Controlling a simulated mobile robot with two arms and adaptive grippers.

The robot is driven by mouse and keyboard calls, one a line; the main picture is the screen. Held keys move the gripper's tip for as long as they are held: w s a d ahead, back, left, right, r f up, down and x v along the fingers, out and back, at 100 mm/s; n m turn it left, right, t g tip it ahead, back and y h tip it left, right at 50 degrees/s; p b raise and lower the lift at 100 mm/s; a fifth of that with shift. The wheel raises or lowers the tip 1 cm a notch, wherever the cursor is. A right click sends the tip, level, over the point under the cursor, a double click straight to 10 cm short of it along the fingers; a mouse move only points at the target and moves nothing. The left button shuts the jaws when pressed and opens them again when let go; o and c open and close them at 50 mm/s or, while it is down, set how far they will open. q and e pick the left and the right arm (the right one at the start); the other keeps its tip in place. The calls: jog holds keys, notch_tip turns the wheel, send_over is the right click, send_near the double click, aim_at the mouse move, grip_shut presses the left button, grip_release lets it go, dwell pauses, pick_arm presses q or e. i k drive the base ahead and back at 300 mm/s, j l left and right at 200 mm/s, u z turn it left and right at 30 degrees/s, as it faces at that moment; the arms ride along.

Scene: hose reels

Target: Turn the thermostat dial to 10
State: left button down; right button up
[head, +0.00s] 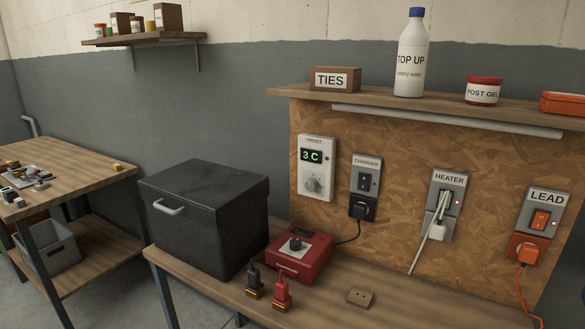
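The thermostat (316,168) is a pale upright box on the chipboard panel, left of the charger switch. Its small display (311,155) shows "3 C" in green. Its round grey dial (313,184) sits below the display, and its pointer is too small to read. Neither of my grippers shows in the head view, and nothing touches the dial.
A black lidded box (205,220) and a red charger unit (299,255) with two clamps stand on the bench below. Charger (365,180), heater (447,195) and lead (542,215) switches are to the right. A shelf (440,108) overhangs the panel. Space before the dial is clear.

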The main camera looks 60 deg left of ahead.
aim_at(312, 185)
jog(key=u, duration=1.6)
jog(key=i+j+z, duration=0.1)
jog(key=j+z, duration=0.25)
jog(key=j, duration=0.05)
